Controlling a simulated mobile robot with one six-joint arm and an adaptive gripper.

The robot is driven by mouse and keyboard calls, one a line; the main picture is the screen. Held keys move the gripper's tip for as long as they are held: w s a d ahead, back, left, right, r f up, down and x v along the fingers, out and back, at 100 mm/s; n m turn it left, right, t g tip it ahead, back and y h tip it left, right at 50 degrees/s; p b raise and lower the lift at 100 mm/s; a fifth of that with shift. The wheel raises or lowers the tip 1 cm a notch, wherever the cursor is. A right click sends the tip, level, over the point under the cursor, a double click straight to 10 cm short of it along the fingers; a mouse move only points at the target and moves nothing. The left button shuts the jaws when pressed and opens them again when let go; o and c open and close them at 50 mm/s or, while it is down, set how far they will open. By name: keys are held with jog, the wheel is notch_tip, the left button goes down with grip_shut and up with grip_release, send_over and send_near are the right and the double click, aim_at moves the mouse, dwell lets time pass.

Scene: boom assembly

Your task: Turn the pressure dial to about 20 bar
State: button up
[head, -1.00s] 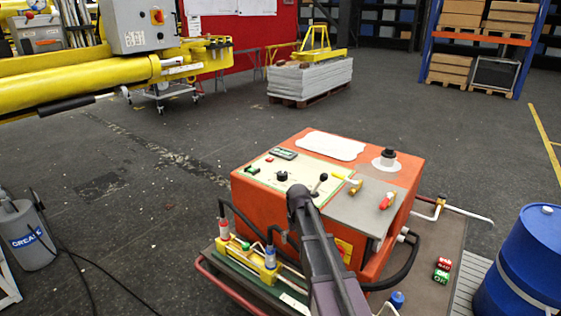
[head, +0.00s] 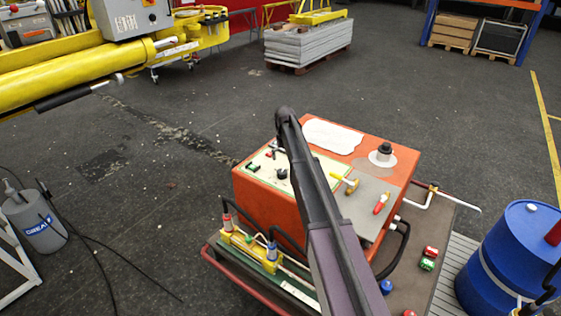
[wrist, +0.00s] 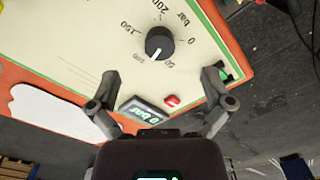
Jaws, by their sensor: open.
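The pressure dial is a round black knob (wrist: 159,42) with a white mark, on a cream panel with a bar scale around it. In the wrist view the mark points down, roughly between the 50 and 100 labels. The dial also shows in the head view (head: 282,174), left of my arm. A small display (wrist: 143,110) reads 0 bar. My gripper (wrist: 160,78) is open and empty, its fingers apart over the panel, with the dial beyond the gap between them. In the head view my gripper is small and partly hidden by my arm.
The orange console (head: 265,207) also carries a yellow-handled valve (head: 346,182) and a red-handled valve (head: 381,203). A blue drum (head: 510,260) stands at the right. Open floor lies left.

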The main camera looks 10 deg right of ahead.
aim_at(282, 171)
jog(key=w+r, duration=0.1)
jog(key=w, duration=0.1)
jog(key=w+r+p, duration=0.1)
jog(key=shift+w+r, duration=0.3)
jog(key=shift+w, duration=0.05)
jog(key=shift+f, duration=0.15)
notch_tip(282, 171, down, 14)
jog(key=b, duration=1.3)
jog(key=shift+r, duration=0.25)
jog(key=c, duration=1.1)
